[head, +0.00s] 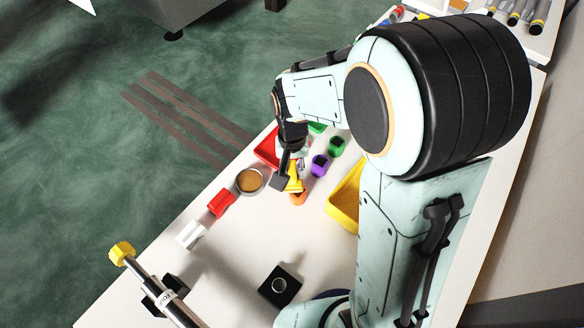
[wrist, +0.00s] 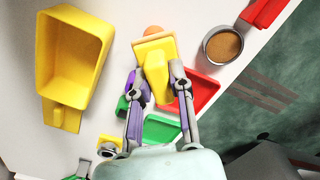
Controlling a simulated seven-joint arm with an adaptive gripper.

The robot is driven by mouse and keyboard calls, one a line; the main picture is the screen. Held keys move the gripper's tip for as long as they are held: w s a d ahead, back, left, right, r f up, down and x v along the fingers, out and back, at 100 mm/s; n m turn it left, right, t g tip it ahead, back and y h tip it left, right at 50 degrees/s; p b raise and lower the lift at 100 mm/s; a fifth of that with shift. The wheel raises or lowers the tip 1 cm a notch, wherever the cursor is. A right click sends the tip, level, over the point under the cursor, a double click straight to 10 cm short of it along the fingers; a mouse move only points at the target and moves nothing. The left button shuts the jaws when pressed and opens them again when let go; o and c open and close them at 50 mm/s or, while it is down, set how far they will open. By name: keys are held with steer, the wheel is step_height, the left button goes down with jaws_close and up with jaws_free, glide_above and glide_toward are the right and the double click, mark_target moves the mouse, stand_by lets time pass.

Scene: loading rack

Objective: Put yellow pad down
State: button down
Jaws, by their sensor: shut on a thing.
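The yellow pad (wrist: 155,58) is between the two fingers of my gripper (wrist: 154,76) in the wrist view, which are shut on it. Its wide flat end points away from my gripper. In the head view my gripper (head: 289,166) is low over the white table, and the yellow pad (head: 294,177) shows partly behind a finger. An orange thing (head: 298,199) is right beside the pad's end; it also shows past the pad in the wrist view (wrist: 154,30). I cannot tell whether the pad touches the table.
A round bowl of brown stuff (head: 250,181), a red block (head: 221,203) and a white block (head: 190,235) stand left. A red tray (head: 267,149), purple cup (head: 320,165) and green cup (head: 337,146) are close by. A yellow bin (head: 345,196) stands right.

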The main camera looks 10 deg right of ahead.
steer(key=shift+w, duration=0.25)
steer(key=shift+n, duration=0.5)
steer(key=s+f, duration=0.2)
steer(key=f, duration=0.2)
steer(key=s+f, duration=0.2)
steer(key=f, duration=0.2)
steer(key=s+f, duration=0.3)
steer(key=f, duration=0.1)
steer(key=shift+s+f, duration=0.1)
steer(key=shift+f, duration=0.1)
steer(key=shift+f, duration=0.1)
steer(key=c, duration=1)
jaws_free()
